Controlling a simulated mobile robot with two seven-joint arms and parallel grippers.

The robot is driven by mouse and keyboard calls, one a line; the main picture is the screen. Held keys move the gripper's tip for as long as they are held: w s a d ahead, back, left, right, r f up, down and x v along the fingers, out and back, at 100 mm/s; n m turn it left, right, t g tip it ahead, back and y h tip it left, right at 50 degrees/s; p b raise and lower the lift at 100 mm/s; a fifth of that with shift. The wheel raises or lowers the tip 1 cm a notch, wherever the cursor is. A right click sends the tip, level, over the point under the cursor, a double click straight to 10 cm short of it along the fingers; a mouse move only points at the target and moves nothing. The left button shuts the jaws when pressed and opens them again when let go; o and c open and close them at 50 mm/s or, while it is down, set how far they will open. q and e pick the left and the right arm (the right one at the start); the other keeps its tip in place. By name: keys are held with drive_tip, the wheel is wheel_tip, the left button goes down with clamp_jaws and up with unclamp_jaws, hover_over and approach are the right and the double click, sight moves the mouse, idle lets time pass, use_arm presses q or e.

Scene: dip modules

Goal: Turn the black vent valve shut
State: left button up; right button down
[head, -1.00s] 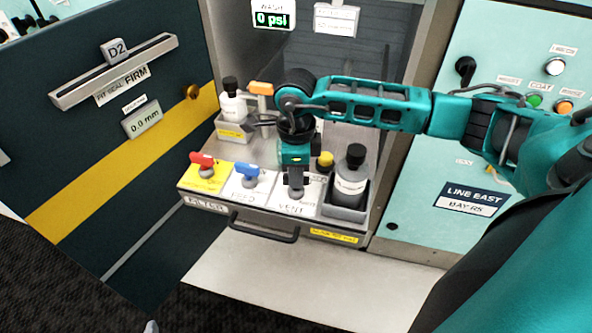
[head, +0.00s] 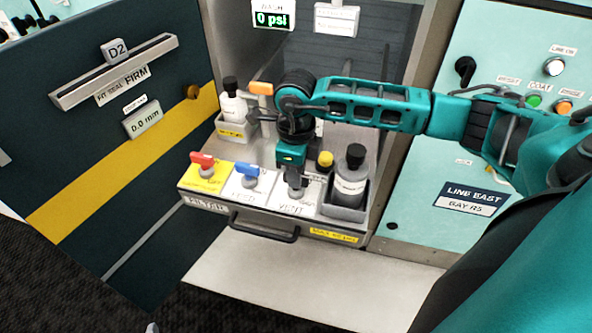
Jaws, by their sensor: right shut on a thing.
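The vent valve (head: 296,194) stands on the white plate marked VENT (head: 290,209), on the front of the pull-out shelf. My right gripper (head: 294,183) points down over it and is shut on its handle. The gripper hides most of the valve, so I cannot tell which way the handle points. The red-handled valve (head: 203,161) on the yellow plate and the blue-handled valve (head: 248,172) on the FEED plate stand to the left. My left gripper is not in view.
A grey bottle (head: 350,178) in a holder and a yellow-capped item (head: 325,160) stand close right of my gripper. A white bottle (head: 233,106) stands at the back left. An open dark door (head: 80,160) bounds the left side. A display (head: 273,17) reads 0 psi.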

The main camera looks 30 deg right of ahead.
drive_tip(key=c, duration=1.1)
unclamp_jaws()
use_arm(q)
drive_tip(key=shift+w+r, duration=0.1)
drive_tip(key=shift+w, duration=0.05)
use_arm(e)
drive_tip(key=shift+r, duration=0.1)
use_arm(q)
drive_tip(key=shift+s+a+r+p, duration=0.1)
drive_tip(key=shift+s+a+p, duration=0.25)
drive_tip(key=shift+p, duration=0.4)
use_arm(e)
wheel_tip(320, 180, up, 13)
drive_tip(key=shift+f, duration=0.1)
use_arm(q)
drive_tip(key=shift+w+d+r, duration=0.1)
